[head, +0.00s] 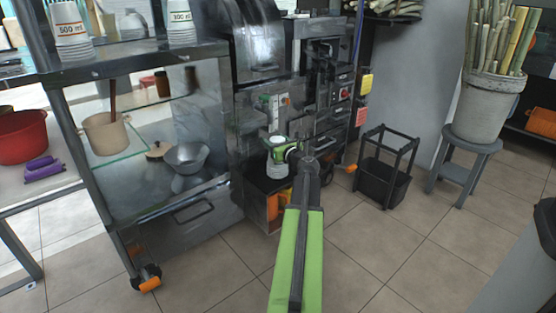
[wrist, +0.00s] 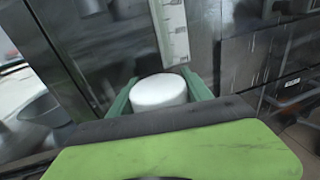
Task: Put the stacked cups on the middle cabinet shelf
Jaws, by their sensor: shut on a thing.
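The stacked cups (head: 277,158) are white and hang below my gripper (head: 281,146) in the head view, in front of the dark metal press. In the wrist view my gripper (wrist: 158,80) has its green fingers on both sides of the white round end of the cups (wrist: 158,92); the gripper is shut on them. The rest of the stack is hidden there. The cabinet (head: 165,215) stands to the left of the gripper in the head view. Its glass middle shelf (head: 122,143) carries a beige pot. The gripper and cups are outside the cabinet.
The beige pot (head: 104,132) stands at the shelf's left; a metal bowl (head: 187,158) sits farther right. More cups (head: 72,35) stand on the cabinet top. A black bin frame (head: 384,180) and stool (head: 464,150) stand to the right. The foreground floor is clear.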

